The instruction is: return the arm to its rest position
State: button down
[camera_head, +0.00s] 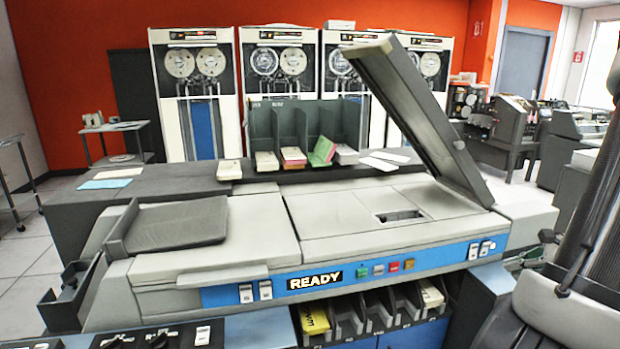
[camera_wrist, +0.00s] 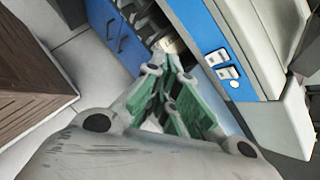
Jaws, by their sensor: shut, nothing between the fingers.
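My gripper (camera_wrist: 170,74) shows in the wrist view with its green-padded fingers drawn together and nothing between them. It hangs beside the blue and white card machine, whose blue front panel (camera_wrist: 205,32) runs along the upper right of that view. The fingertips appear in front of the machine's lower card pockets; I cannot tell the exact gap. In the head view I cannot make out the gripper. There the card machine (camera_head: 255,235) spans the middle, with its lid (camera_head: 420,110) raised and a lit READY sign (camera_head: 315,281).
A divided rack (camera_head: 290,125) with card stacks stands behind the machine. Several tape cabinets (camera_head: 195,95) line the back wall. The card pockets (camera_head: 375,310) sit low on the machine's front. A brown slatted surface (camera_wrist: 30,75) lies left in the wrist view, with pale floor (camera_wrist: 85,55) between.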

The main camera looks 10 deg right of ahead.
jog(key=s+a+r+n+g+h, duration=0.1)
jog(key=s+a+r+n, duration=0.3)
jog(key=a+r+n, duration=0.5)
jog(key=s+a+r+n+g+h, duration=0.2)
jog(key=s+a+r+n, duration=0.2)
jog(key=a+r+n, duration=0.6)
jog(key=a+n, duration=0.3)
jog(key=n, duration=0.5)
jog(key=shift+s+r+h, duration=0.2)
jog(key=shift+r+h, duration=0.05)
jog(key=shift+h, duration=0.05)
jog(key=shift+g, duration=0.3)
